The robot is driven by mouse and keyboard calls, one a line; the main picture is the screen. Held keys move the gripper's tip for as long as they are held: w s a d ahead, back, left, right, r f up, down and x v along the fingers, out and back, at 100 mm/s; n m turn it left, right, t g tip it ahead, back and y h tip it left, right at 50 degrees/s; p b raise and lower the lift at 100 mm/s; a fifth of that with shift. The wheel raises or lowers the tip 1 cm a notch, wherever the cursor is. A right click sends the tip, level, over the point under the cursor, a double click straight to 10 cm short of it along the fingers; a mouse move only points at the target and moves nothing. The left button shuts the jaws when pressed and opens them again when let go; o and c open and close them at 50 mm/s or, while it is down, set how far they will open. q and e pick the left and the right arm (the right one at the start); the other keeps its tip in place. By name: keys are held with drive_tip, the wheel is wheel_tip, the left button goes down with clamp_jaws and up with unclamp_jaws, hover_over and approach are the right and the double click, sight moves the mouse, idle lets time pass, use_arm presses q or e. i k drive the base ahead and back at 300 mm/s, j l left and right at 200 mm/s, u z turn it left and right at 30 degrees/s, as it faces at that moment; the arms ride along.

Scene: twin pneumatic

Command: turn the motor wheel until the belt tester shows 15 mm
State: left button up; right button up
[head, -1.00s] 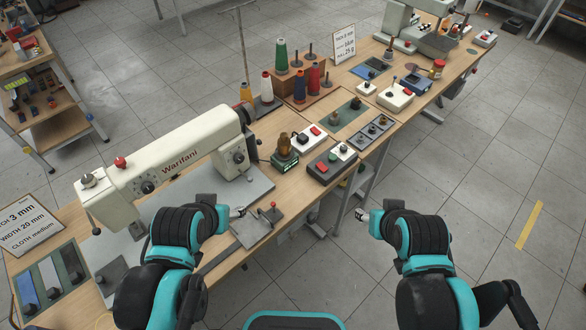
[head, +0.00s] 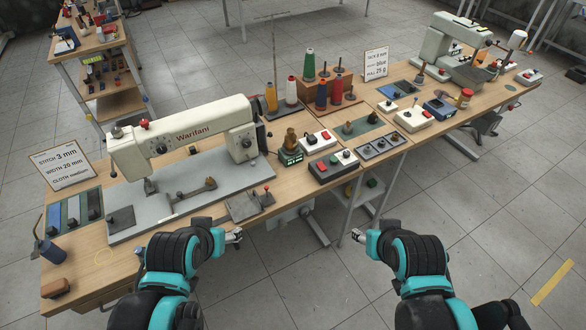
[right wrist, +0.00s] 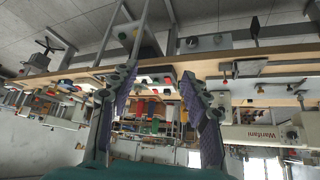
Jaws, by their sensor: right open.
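A small dark block with a lit green display (head: 290,157) and a brown knob on top stands on the near bench; it may be the belt tester, but its reading is too small to make out. A pale unit (head: 298,213) partly shows under the bench edge, perhaps the motor; I cannot make out its wheel. My left gripper (head: 235,236) is in front of the bench edge, below the dark grey plate; its jaw state is unclear. My right gripper (head: 358,237) is open and empty in front of the bench; its spread fingers show in the right wrist view (right wrist: 158,105).
A cream Warifani sewing machine (head: 190,135) stands on the near bench, with a sign (head: 62,166) at left. Switch boxes (head: 333,165) and thread cones (head: 320,95) lie to its right. A second machine (head: 455,50) stands far right.

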sight(305, 212)
drive_tip(key=k+j+z, duration=0.1)
drive_tip(key=j+z, duration=0.15)
drive_tip(key=j, duration=0.2)
drive_tip(key=k+j+z, duration=0.15)
drive_tip(key=j+z, duration=0.15)
drive_tip(key=k+j+z, duration=0.25)
drive_tip(key=j, duration=0.2)
drive_tip(key=i+j, duration=0.05)
